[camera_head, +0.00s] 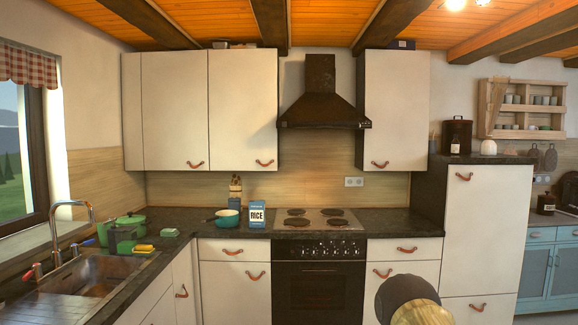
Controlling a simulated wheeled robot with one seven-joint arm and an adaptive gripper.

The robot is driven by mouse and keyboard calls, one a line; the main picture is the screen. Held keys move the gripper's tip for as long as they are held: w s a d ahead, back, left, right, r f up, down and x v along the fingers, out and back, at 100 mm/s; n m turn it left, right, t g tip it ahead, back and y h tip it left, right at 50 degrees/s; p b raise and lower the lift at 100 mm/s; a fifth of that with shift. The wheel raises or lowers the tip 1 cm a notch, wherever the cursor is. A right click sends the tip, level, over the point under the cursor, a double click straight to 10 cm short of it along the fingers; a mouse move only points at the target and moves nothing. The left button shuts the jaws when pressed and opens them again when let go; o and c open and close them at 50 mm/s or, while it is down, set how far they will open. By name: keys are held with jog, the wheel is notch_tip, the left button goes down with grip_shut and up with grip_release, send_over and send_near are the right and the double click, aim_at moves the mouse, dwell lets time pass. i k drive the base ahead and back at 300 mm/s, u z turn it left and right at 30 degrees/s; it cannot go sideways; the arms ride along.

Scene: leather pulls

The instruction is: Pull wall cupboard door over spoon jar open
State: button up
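The spoon jar (235,192), with wooden utensils standing in it, is on the back counter near the wall. Above it hangs a cream wall cupboard door (243,105), the one nearest the hood on the left. It is shut, flush with its neighbour. Its reddish leather pull (265,163) sits low on the door, towards the right edge. My gripper is not in view; only a dark rounded part of my arm with a wood-coloured end shows at the bottom right.
A dark range hood (321,95) is right of the door. Below are a teal pan (228,218), a blue rice box (257,214) and a hob (318,219) on the dark counter. Another shut wall cupboard (396,110) hangs right of the hood. The air before the door looks clear.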

aim_at(243, 82)
jog(key=z, duration=0.15)
jog(key=i, duration=1.65)
jog(key=u, duration=0.45)
jog(key=i, duration=1.55)
jog(key=u, duration=0.6)
